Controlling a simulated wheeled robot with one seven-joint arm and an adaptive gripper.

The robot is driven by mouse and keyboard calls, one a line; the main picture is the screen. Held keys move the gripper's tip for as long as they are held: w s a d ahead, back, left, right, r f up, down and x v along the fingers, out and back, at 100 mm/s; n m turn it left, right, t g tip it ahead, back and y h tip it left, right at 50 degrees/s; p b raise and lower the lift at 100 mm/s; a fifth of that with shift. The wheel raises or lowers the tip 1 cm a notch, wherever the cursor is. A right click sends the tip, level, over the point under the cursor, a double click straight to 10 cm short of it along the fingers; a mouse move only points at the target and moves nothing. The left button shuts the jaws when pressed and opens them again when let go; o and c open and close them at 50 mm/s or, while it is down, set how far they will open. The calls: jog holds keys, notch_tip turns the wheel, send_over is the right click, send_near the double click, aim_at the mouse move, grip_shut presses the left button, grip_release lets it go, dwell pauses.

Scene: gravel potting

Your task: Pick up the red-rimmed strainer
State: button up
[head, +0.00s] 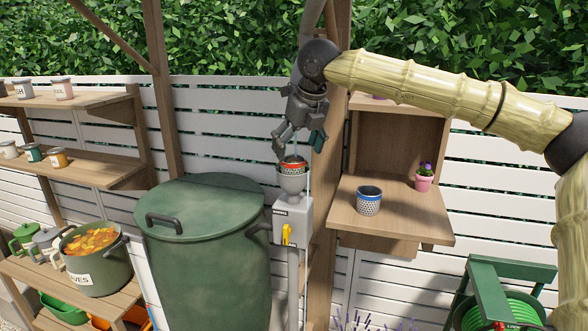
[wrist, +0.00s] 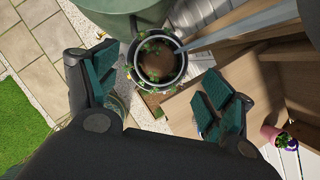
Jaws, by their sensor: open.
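The red-rimmed strainer (head: 292,167) sits upright in a grey cup (head: 292,185) on top of a grey post in the head view. My gripper (head: 298,143) points down just above it, its fingers spread and empty. In the wrist view my gripper (wrist: 162,88) is open, with green pads on both sides. Ahead of the fingers is a round opening (wrist: 158,62) with brown matter and green leaves inside. It looks like the strainer in its cup, but I cannot make out a red rim there.
A blue-rimmed strainer (head: 368,203) and a pink flower pot (head: 424,183) stand on the wooden shelf (head: 398,222) to the right. A large green barrel (head: 205,245) stands close on the left. A wooden upright (head: 326,215) is just right of the cup.

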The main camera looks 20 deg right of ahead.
aim_at(295, 156)
jog(key=p+x, duration=0.1)
jog(key=x, duration=0.2)
jog(key=shift+w+f, duration=0.25)
jog(key=shift+w, duration=0.1)
jog(key=shift+s, duration=0.15)
jog(key=shift+a, duration=0.1)
jog(key=shift+f, duration=0.1)
jog(key=c, duration=1.1)
